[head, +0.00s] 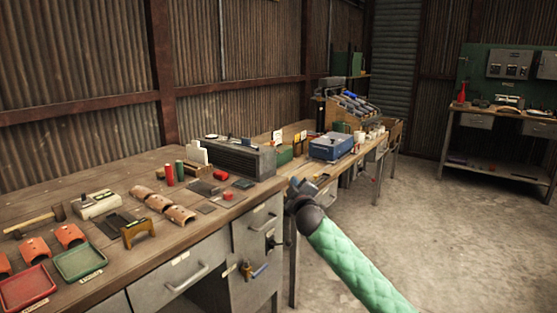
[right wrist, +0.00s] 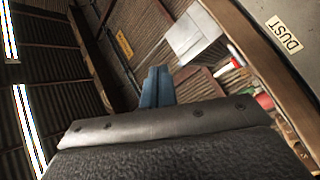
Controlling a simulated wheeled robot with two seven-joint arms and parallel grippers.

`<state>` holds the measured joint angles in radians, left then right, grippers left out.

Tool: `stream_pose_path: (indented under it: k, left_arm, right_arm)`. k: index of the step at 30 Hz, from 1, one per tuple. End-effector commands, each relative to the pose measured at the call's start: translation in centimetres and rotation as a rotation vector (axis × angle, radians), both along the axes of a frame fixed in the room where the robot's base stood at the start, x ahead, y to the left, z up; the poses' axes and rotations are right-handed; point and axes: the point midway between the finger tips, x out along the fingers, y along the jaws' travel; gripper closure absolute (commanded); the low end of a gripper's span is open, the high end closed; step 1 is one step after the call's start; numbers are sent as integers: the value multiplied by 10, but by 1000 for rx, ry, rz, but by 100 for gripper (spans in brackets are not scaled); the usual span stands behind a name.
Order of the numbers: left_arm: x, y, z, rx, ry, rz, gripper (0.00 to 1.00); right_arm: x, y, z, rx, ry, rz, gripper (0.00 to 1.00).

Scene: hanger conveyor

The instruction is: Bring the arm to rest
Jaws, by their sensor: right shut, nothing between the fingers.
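My right arm, in a green quilted sleeve (head: 350,262), comes in from the lower right in the head view. My right gripper (head: 298,187) is by the right front corner of the near workbench (head: 215,232), apart from the items on it as far as I can tell. In the right wrist view its blue-grey fingers (right wrist: 157,86) are together with nothing between them. My left gripper does not show in either view.
The bench holds a grey ribbed box (head: 240,158), orange curved pieces (head: 160,203), a red tray (head: 28,290) and a green tray (head: 80,262). A blue case (head: 331,146) stands on the farther bench. The concrete floor (head: 440,235) at right is clear.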

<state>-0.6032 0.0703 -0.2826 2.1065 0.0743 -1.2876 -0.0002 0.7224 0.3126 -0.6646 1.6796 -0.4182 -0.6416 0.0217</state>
Motion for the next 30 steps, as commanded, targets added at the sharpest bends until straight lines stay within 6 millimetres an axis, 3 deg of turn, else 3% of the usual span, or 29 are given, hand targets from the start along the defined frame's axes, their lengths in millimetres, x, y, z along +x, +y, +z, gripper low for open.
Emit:
stream_pose_path:
  k: [5, 15, 21, 30]
  left_arm:
    - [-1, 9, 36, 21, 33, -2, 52]
    - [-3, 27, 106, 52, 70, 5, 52]
    - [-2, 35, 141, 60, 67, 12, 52]
    - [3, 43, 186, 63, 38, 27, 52]
  right_arm:
    - [-47, -18, -14, 144, 206, -120, 100]
    - [-177, -43, -87, 343, 659, -249, 100]
    - [-252, -52, -123, 413, 852, -269, 100]
    - [-348, -63, -161, 509, 1041, -269, 100]
